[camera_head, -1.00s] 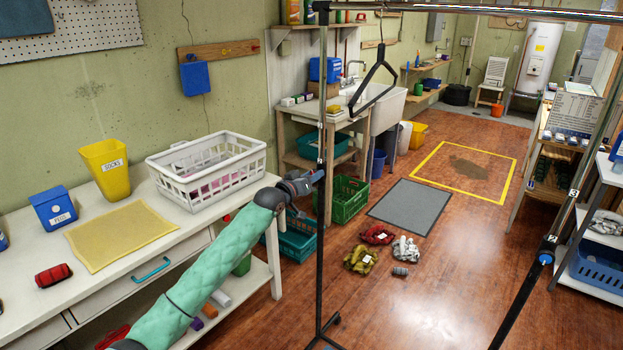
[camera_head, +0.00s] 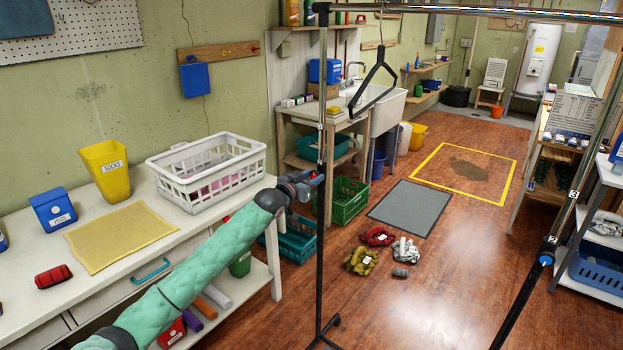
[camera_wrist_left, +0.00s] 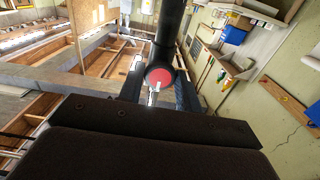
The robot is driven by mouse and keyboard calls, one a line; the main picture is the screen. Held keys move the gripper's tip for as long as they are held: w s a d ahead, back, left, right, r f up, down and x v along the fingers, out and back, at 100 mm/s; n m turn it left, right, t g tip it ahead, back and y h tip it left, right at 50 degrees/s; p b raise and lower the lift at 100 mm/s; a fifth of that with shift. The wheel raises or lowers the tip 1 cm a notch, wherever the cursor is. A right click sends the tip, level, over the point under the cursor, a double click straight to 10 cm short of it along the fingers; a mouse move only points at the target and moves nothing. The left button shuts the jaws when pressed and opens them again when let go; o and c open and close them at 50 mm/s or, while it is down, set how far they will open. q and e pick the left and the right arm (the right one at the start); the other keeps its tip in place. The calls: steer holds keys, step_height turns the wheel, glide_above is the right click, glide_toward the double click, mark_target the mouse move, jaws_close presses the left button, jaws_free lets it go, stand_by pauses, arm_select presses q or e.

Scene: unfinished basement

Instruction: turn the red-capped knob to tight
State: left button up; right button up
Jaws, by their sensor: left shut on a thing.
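My left gripper (camera_head: 315,179) reaches the upright at knob height. In the left wrist view its two dark fingers stand on either side of the knob, shut on it. In the head view the gripper mostly hides the knob. My right gripper is not in view.
A second knob with a blue cap (camera_head: 546,260) is on the right upright. A black hanger (camera_head: 374,75) hangs from the rail. A white bench (camera_head: 40,300) with a white basket (camera_head: 207,185) stands left. Gloves (camera_head: 361,262) lie on the floor beyond the rack.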

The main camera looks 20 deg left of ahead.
arm_select(q)
steer(key=shift+f, duration=0.15)
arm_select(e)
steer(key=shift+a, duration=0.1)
arm_select(q)
steer(key=o, duration=1)
steer(key=shift+s+a, duration=0.15)
steer(key=shift+s, duration=0.3)
steer(key=b+v, duration=0.1)
steer(key=v, duration=0.5)
steer(key=shift+s+b, duration=0.35)
steer(key=shift+s, duration=0.05)
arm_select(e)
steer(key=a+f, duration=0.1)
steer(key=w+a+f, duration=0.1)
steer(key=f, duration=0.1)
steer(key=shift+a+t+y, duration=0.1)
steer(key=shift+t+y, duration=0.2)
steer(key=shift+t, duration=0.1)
arm_select(q)
steer(key=shift+a, duration=0.15)
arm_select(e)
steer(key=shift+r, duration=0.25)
